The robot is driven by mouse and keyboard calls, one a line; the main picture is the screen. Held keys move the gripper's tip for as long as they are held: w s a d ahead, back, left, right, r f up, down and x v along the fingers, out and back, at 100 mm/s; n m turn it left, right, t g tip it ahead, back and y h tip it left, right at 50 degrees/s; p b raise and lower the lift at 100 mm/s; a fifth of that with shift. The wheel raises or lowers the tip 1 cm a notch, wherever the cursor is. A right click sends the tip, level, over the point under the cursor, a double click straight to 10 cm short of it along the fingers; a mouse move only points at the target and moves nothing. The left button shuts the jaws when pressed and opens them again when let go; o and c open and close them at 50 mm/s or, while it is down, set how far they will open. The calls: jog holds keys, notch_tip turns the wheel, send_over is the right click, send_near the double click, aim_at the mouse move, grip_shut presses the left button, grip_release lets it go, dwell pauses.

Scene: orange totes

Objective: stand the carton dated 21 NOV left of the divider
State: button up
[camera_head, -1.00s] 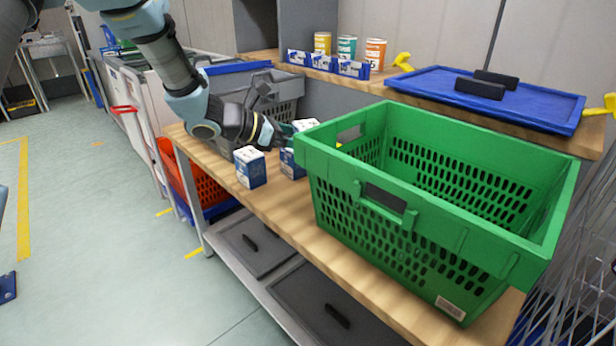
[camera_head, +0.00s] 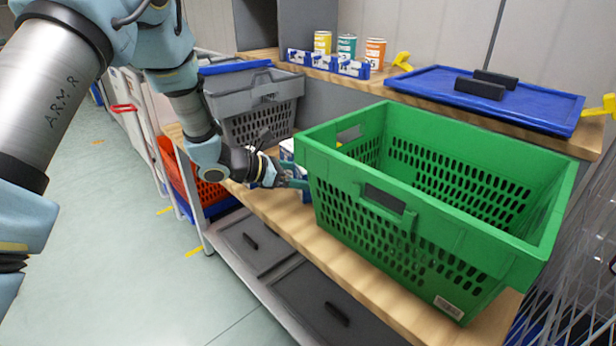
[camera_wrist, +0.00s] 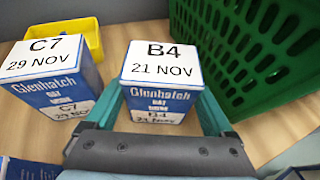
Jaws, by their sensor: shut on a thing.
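In the wrist view, the carton dated 21 NOV (camera_wrist: 160,65) has a white top marked B4 and a blue Glenhatch front. It stands upright between the teal fingers of my gripper (camera_wrist: 160,105), which is shut on it. I cannot tell whether its base touches the bench. A carton marked C7, 29 NOV (camera_wrist: 58,80) stands just left of it, apart. In the head view, my gripper (camera_head: 294,181) is low beside the green crate's left end, and the cartons there are mostly hidden by it. No divider can be made out.
The perforated green crate (camera_head: 430,220) stands close on the right. A grey tote (camera_head: 262,100) is behind my gripper. A yellow bin (camera_wrist: 85,35) lies beyond the C7 carton. Tins and a blue lid (camera_head: 440,85) occupy the back shelf.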

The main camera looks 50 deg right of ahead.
jog(key=shift+f, duration=0.15)
jog(key=o, duration=1.4)
jog(key=shift+r, duration=0.2)
jog(key=shift+w+a, duration=0.15)
jog(key=b+v, duration=0.1)
jog(key=v, duration=1)
jog(key=shift+a, duration=0.3)
jog(key=shift+w+r, duration=0.1)
